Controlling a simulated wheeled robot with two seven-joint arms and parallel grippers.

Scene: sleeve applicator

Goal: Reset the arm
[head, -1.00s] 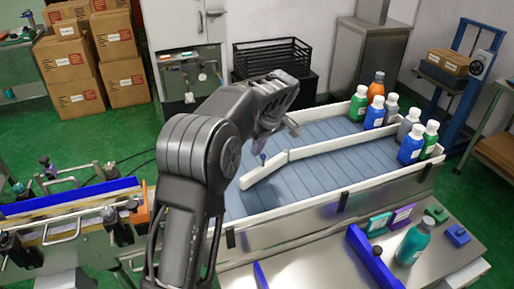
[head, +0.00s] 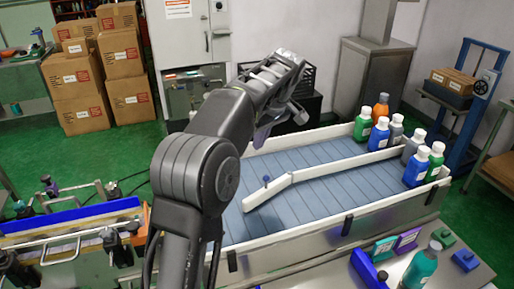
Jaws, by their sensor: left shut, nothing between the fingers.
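My left arm rises from the bottom of the head view and bends up and to the right. My left gripper (head: 292,112) is above the far left end of the grey slatted conveyor (head: 320,199). It is shut and empty, apart from the bottles. Its fingertips are partly hidden by the wrist. My right gripper is not in view.
Several capped bottles (head: 383,134) stand at the conveyor's right end, on both sides of a white divider rail (head: 340,166). A teal bottle (head: 420,268) stands on the bench at lower right. Cartons (head: 85,95) are stacked at back left. A black crate (head: 308,76) is behind my gripper.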

